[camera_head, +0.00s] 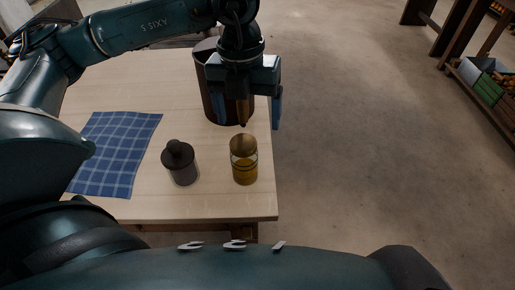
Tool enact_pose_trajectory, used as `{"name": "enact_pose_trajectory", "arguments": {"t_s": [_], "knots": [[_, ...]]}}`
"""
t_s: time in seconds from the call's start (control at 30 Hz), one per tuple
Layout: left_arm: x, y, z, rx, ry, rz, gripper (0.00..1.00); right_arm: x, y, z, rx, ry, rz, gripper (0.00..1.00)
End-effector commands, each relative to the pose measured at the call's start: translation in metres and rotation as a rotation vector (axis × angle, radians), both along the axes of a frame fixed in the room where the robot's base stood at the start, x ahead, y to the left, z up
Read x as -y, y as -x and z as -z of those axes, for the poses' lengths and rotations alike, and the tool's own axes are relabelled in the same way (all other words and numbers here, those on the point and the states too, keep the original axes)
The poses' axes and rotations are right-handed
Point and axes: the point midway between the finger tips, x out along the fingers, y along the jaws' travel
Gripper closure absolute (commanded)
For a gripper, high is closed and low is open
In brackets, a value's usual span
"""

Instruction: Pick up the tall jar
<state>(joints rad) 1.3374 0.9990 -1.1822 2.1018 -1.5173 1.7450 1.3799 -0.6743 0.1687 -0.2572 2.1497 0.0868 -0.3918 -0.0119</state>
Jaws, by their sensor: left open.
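A glass jar (244,171) with a brass-coloured lid and amber contents stands upright near the table's front right corner. A shorter-looking dark grey container (181,164) with a black knobbed top stands to its left. A large dark brown cylindrical vessel (207,97) stands behind them, partly hidden by my left gripper. My left gripper (248,110) points down with its fingers apart, over the table's right edge, in front of the vessel and behind the glass jar in the picture. A narrow brown shape shows between the fingers; I cannot tell what it is. My right gripper is out of view.
The pale wooden table (130,206) ends just right of the glass jar. A blue checked cloth (115,153) lies on its left side. Open concrete floor (370,150) is on the right. A shelf with crates (488,87) stands at the far right.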

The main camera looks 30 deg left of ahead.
Motion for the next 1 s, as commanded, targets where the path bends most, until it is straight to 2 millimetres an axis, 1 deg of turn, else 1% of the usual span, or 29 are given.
{"name": "enact_pose_trajectory", "arguments": {"t_s": [0.03, 0.07, 0.17, 0.4, 0.5, 0.73, 1.0], "knots": [[-0.010, -0.002, -0.002, 0.018, -0.041, -0.027, 0.19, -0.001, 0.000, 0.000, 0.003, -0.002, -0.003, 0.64], [-0.015, -0.003, -0.002, 0.024, -0.059, -0.038, 0.19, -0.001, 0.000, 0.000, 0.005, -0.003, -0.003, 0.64], [-0.020, -0.004, 0.006, 0.028, -0.086, -0.054, 0.19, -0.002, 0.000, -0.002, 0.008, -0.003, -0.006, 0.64], [-0.020, -0.003, 0.051, 0.027, -0.083, -0.052, 0.19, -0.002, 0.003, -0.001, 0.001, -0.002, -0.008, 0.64], [-0.019, -0.003, 0.065, 0.028, -0.081, -0.053, 0.19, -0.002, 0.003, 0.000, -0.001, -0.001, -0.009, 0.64], [-0.019, -0.003, 0.081, 0.028, -0.081, -0.051, 0.19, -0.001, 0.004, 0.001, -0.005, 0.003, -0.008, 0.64], [-0.018, -0.001, 0.120, 0.028, -0.080, -0.051, 0.19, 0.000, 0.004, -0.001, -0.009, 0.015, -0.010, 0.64]]}}
